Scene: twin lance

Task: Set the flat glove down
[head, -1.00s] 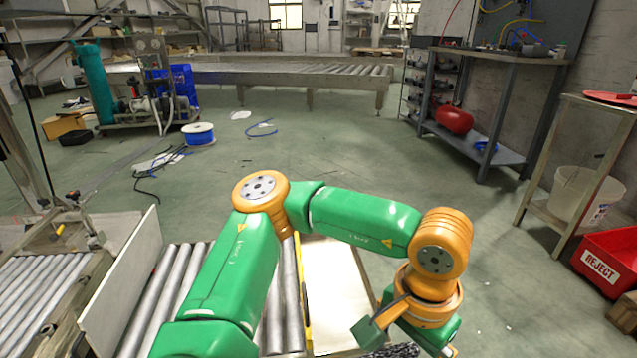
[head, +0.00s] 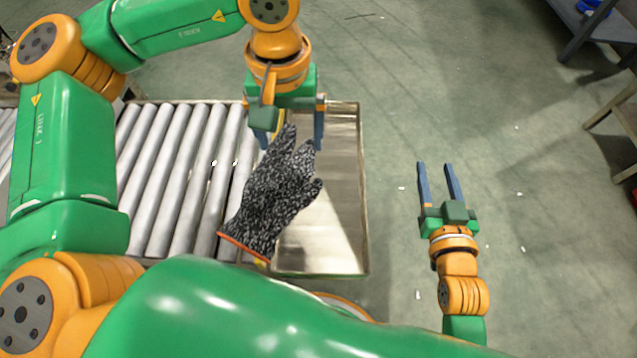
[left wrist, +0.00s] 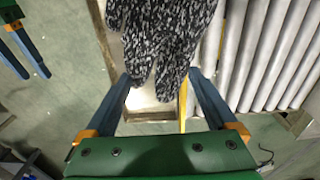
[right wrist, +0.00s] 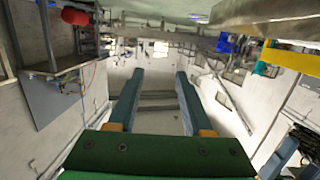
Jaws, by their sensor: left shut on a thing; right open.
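A dark grey speckled knit glove (head: 272,195) with an orange cuff edge shows in the head view, over the border between the rollers and a bare metal plate. It looks flat, fingers toward my left gripper (head: 292,138), which is shut on its finger end. I cannot tell whether the glove touches the surface below. In the left wrist view the glove (left wrist: 160,35) reaches between the two blue fingers (left wrist: 160,88). My right gripper (head: 437,180) is open and empty over the floor, right of the plate; its spread fingers also show in the right wrist view (right wrist: 155,88).
The roller conveyor (head: 165,170) lies left of the glove. The metal plate (head: 335,225) has a raised rim and is bare right of the glove. Open green floor (head: 450,90) lies to the right. A bench leg stands at the far right edge.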

